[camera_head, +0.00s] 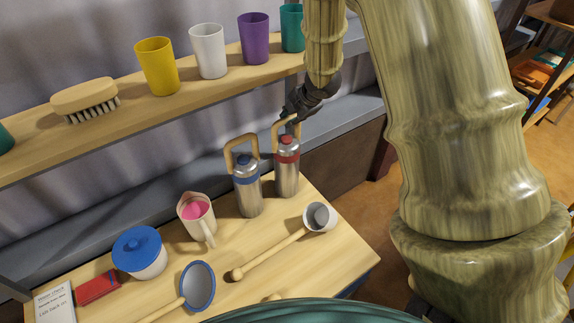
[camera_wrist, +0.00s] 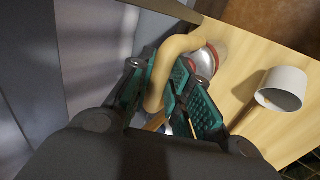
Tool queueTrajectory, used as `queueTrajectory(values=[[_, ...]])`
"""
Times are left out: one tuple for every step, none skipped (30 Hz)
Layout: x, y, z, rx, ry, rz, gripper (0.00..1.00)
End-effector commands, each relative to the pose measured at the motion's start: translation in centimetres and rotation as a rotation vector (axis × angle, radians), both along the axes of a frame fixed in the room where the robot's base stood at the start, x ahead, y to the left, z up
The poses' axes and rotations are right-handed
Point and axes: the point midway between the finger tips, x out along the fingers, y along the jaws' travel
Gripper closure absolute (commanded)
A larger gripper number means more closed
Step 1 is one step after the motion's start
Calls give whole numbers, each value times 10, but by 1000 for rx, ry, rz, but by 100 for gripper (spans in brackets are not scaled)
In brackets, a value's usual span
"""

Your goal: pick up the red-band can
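The red-band can (camera_head: 287,167) is a silver bottle with a red band, a red top and a tan loop handle. It stands upright at the back right of the wooden table. My gripper (camera_head: 291,118) is at the top of its handle. In the wrist view, the tan handle (camera_wrist: 158,80) passes between the two green-padded fingers of my gripper (camera_wrist: 160,76), and the can's top (camera_wrist: 204,62) shows beyond them. The fingers are close on both sides of the handle; I cannot tell whether they press on it.
A blue-band can (camera_head: 248,190) with a similar handle stands close on the left. A pink-filled mug (camera_head: 197,218) and blue-lidded bowl (camera_head: 140,252) stand further left. A shelf with cups (camera_head: 208,52) runs behind.

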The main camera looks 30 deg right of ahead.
Motion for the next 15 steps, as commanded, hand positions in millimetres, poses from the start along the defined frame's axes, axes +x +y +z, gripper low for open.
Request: queueTrajectory(values=[[0, 0, 0, 0, 0, 0, 98], [0, 0, 0, 0, 0, 0, 100], [0, 0, 0, 0, 0, 0, 100], [0, 0, 0, 0, 1, 0, 100], [0, 0, 0, 0, 1, 0, 100], [1, 0, 3, 0, -4, -1, 100], [1, 0, 3, 0, -4, -1, 100], [1, 0, 3, 0, -4, -1, 100], [1, -1, 3, 0, -4, -1, 100], [1, -1, 3, 0, -4, -1, 100], [1, -1, 3, 0, -4, -1, 100], [1, -1, 2, 0, -4, -1, 100], [1, -1, 2, 0, -4, -1, 100], [1, -1, 2, 0, -4, -1, 100], [1, -1, 3, 0, -4, -1, 100]])
